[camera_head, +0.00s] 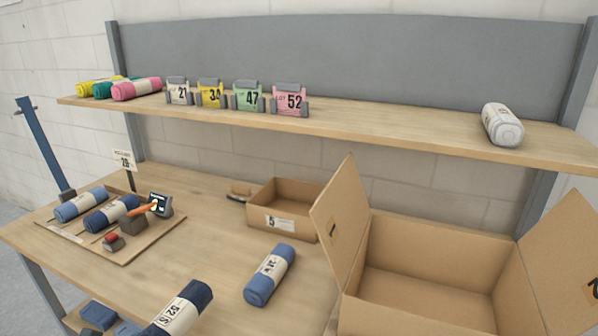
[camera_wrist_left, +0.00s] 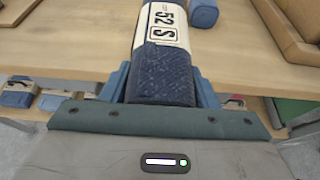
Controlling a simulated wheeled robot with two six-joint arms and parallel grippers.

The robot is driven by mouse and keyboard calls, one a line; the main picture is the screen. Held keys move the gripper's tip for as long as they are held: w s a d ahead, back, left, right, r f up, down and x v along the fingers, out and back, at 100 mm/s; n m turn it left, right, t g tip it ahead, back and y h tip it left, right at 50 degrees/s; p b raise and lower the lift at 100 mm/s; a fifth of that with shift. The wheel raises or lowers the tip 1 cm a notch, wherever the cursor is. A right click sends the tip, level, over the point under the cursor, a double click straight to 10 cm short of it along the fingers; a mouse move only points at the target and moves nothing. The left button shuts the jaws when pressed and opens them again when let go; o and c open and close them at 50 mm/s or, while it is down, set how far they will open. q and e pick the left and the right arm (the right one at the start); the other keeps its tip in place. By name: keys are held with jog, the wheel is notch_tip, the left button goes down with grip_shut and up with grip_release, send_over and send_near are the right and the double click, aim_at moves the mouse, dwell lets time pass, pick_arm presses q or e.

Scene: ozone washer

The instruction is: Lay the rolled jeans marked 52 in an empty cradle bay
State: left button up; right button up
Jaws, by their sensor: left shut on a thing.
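The dark blue rolled jeans (camera_head: 182,308) with a white band marked 52 S show at the bottom of the head view, tilted. They also fill the top middle of the left wrist view (camera_wrist_left: 160,70). My left gripper (camera_wrist_left: 161,84) is shut on them, with a blue finger on each side of the roll. A wooden cradle board (camera_head: 128,256) lies at the table's left. Two blue rolls (camera_head: 80,205) (camera_head: 112,212) lie on it, beside small dark blocks and a red-topped piece (camera_head: 113,241). Which bays are empty is hard to tell. My right gripper is not seen.
Another blue roll (camera_head: 270,275) lies mid-table. A small tray (camera_head: 282,217) and a large open box (camera_head: 430,270) stand to the right. The shelf (camera_head: 380,129) holds number cards 21, 34, 47 and 52 and several rolls.

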aim_at(181, 314)
pick_arm(q)
jog(key=shift+w+d, duration=0.4)
jog(key=shift+d, duration=0.05)
jog(key=shift+w+d+r+m+h, duration=0.15)
jog(key=shift+d+r, duration=0.1)
jog(key=shift+d, duration=0.2)
jog(key=shift+w+d+r+m+h, duration=0.15)
jog(key=shift+d+r, duration=0.05)
jog(key=shift+d, duration=0.25)
jog(key=shift+m+g+h, duration=0.3)
jog(key=shift+m+h, duration=0.2)
jog(key=shift+w+d+r, duration=0.2)
jog(key=shift+w+d, duration=0.25)
jog(key=shift+d, duration=0.35)
jog(key=shift+w+d+r, duration=0.15)
jog(key=shift+w+d, duration=0.25)
jog(key=shift+d, duration=0.35)
jog(key=shift+w+d+r, duration=0.2)
jog(key=shift+w+d, duration=0.25)
jog(key=shift+d, duration=0.35)
